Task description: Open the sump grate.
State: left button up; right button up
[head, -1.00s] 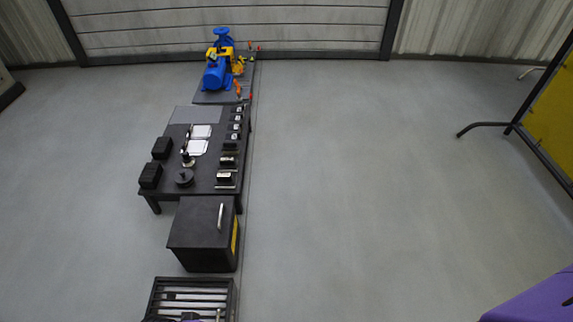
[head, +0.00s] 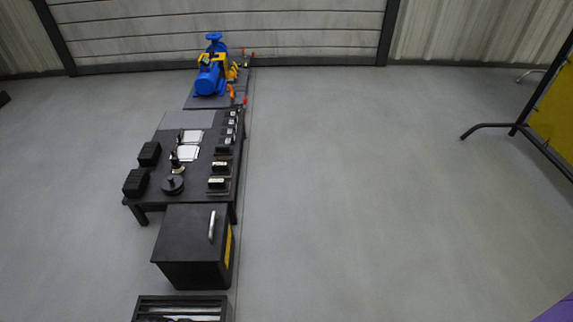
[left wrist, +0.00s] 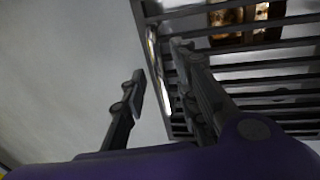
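The sump grate (head: 180,299) is a dark frame with bars at the bottom edge of the head view, mostly cut off. In the left wrist view its dark parallel bars (left wrist: 265,66) fill the right side. A shiny, upright metal bar (left wrist: 157,70), perhaps the grate's handle, shows along its left side. My left gripper (left wrist: 162,85) is open, with one finger over the grey floor and the other over the bars. The shiny bar appears between the fingers; I cannot tell whether either touches it. My right gripper is not in view.
A black cabinet (head: 190,250) with a silver handle stands beyond the grate. A black table (head: 200,203) with several small parts is behind it, then a blue pump (head: 210,78) on a mat. Brownish things (left wrist: 238,18) show behind the bars. Floor (head: 350,190) to the right is clear.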

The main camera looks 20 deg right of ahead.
pick_arm(q)
jog(key=shift+c, duration=0.5)
grip_shut()
